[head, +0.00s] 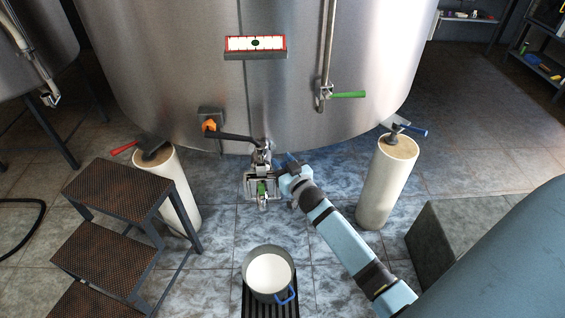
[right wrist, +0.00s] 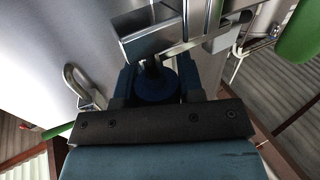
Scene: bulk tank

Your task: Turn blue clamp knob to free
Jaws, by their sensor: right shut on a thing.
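My right gripper (head: 285,168) reaches up from the lower right to the outlet fittings at the bottom front of the steel tank (head: 190,70). In the right wrist view my right gripper (right wrist: 155,92) is shut on a round dark blue knob (right wrist: 155,86), which I take to be the clamp knob. The fingers cover the knob's sides. A grey metal box-shaped part (right wrist: 152,38) sits just above the knob. In the head view the knob is mostly hidden by my gripper. My left gripper does not show.
Below the outlet, a pot of white liquid (head: 268,272) with a blue handle stands on a dark floor grate (head: 255,305). Brown steps (head: 115,188) stand to the left. Pale pillars flank the outlet, left (head: 180,200) and right (head: 385,185). A green-handled lever (head: 348,94) hangs on the tank.

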